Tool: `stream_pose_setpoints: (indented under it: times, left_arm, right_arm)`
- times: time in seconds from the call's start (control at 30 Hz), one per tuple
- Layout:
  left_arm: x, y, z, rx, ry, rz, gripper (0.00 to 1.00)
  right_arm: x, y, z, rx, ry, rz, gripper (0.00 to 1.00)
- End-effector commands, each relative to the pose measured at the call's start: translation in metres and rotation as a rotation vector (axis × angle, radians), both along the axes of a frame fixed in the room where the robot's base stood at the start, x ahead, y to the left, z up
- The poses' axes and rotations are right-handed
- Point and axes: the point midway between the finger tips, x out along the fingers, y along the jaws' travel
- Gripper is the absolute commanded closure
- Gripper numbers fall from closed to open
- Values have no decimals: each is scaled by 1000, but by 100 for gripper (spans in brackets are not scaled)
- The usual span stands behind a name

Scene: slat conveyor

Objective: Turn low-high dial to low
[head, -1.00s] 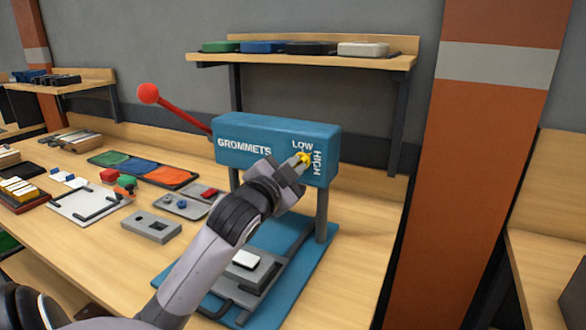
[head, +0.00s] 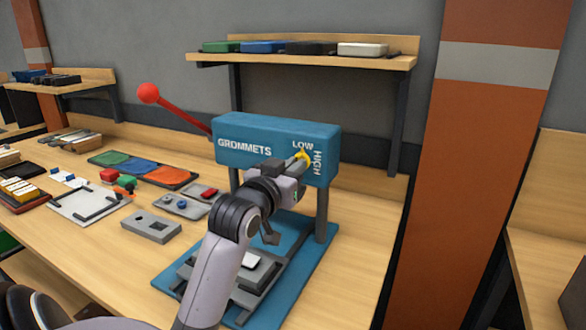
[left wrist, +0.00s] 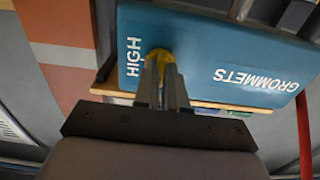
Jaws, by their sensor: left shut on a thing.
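The blue grommet machine (head: 250,135) stands on the bench, with GROMMETS, LOW and HIGH lettered on its front face. The yellow dial (head: 304,158) is at the right of that face, with LOW above it and HIGH running down its right side. My left gripper (head: 300,163) is shut on the dial. In the left wrist view my left gripper's fingers (left wrist: 162,85) close on the yellow dial (left wrist: 160,57), next to the word HIGH; the fingers hide most of the dial, and LOW does not show there. My right gripper is not in view.
A red-knobbed lever (head: 149,94) sticks out left of the machine. A shelf (head: 290,60) with several coloured pads is above and behind. Loose trays and parts lie on the bench to the left. An orange post (head: 480,200) stands to the right.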

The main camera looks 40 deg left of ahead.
Motion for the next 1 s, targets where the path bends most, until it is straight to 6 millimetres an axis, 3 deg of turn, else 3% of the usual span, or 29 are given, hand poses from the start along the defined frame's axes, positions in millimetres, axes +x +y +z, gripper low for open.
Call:
stream_pose_setpoints:
  times: [0.6,0.63,0.7,1.0]
  left_arm:
    - [0,0,-1,-40,-10,0,100]
    - [0,0,-1,-40,-10,0,80]
    - [0,0,-1,-39,-10,0,64]
    - [-1,0,0,-37,-11,0,64]
  right_arm:
    - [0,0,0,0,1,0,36]
    - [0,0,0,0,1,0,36]
    - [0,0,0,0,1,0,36]
    - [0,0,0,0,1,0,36]
